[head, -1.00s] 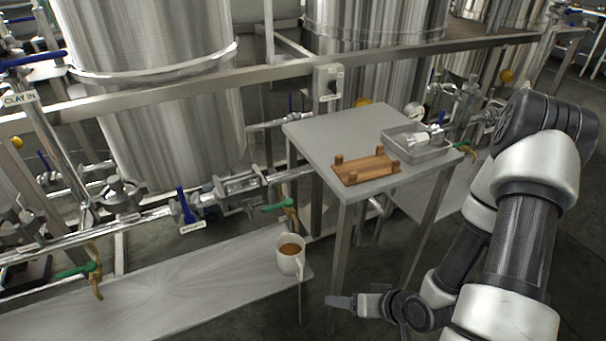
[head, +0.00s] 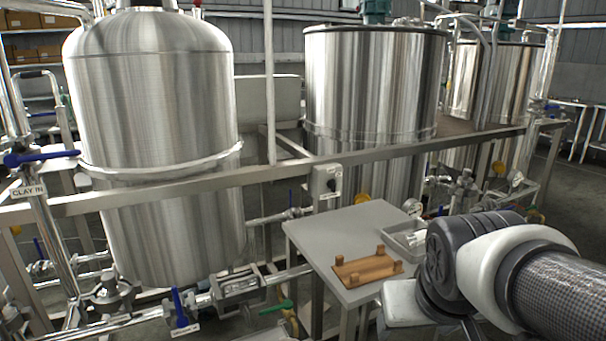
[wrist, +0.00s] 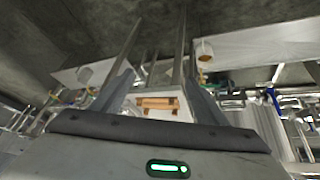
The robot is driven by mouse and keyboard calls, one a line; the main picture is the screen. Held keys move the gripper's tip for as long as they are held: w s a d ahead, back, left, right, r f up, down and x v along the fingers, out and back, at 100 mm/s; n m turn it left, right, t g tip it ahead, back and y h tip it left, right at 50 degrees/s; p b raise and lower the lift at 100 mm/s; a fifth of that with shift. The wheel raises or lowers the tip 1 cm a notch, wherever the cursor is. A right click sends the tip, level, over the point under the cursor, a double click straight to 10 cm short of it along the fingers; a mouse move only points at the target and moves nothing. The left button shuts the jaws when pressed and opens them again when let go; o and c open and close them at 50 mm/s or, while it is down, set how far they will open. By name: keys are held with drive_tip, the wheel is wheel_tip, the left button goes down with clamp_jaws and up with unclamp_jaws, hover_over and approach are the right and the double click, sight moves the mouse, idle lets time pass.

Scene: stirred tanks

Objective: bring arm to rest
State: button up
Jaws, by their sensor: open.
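My arm (head: 500,270) is folded at the lower right of the head view, its elbow in front of the small table's right side. My gripper (wrist: 160,78) shows in the wrist view with its two fingers apart and nothing between them that it holds. Its fingertips do not show in the head view.
The grey table (head: 345,225) carries the wooden rack (head: 367,270) and a metal tray (head: 406,240), partly hidden by my arm. Large steel tanks (head: 150,130) stand behind a metal rail (head: 235,178). Pipes and valves with blue handles (head: 180,307) run at the lower left.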

drive_tip(key=s+a+r+y, duration=0.1)
drive_tip(key=s+a+r, duration=0.2)
drive_tip(key=s+r, duration=0.15)
wheel_tip(320, 180, up, 24)
drive_tip(key=p, duration=2.5)
drive_tip(key=shift+s+f, duration=0.15)
drive_tip(key=shift+f, duration=0.1)
